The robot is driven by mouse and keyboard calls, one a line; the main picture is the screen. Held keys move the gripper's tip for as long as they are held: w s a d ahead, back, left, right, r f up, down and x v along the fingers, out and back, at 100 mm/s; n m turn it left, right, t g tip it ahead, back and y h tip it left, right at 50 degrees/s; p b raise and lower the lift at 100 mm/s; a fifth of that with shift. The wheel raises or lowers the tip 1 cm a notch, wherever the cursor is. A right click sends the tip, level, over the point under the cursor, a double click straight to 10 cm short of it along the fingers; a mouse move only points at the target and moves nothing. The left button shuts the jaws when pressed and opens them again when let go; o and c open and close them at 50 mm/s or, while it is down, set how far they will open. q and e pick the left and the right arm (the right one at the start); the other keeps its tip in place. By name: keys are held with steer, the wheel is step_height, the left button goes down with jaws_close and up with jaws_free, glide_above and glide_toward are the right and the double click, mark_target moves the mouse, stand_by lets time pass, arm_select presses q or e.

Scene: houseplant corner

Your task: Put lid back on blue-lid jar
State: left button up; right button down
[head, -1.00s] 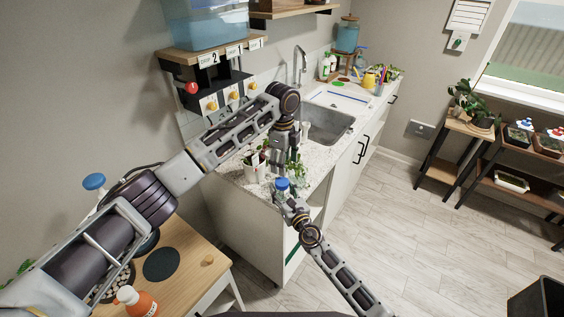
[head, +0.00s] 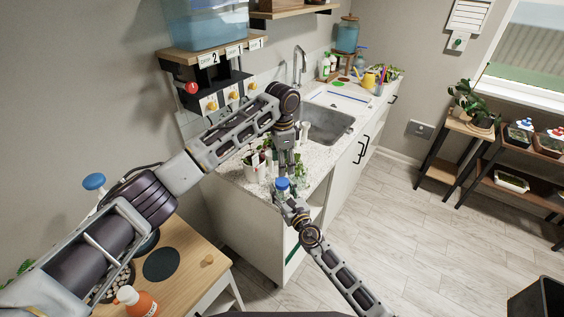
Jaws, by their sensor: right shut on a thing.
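The jar (head: 283,193) is a small clear jar near the front edge of the counter. Its blue lid (head: 282,184) shows at the top of the jar; I cannot tell how firmly it sits. My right gripper (head: 288,203) comes from below right and is shut on the jar, partly hiding its body. My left gripper (head: 287,163) points down just above and behind the blue lid. Its fingertips are small and dark against the plants, so its opening is unclear, as is any contact with the lid.
A white pot with a plant (head: 254,171) stands left of the jar, with leaves close behind the grippers. The sink (head: 327,125) lies farther back. A wooden table (head: 190,262) with an orange bottle (head: 135,301) is at lower left.

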mark_target(282, 181)
arm_select(q)
steer(key=n, duration=0.6)
steer(key=shift+a, duration=0.15)
steer(key=n, duration=0.6)
steer(key=shift+f, duration=0.15)
stand_by(0.5)
steer(key=shift+f, duration=3.85)
steer(key=c, duration=1)
steer(key=shift+c, duration=0.2)
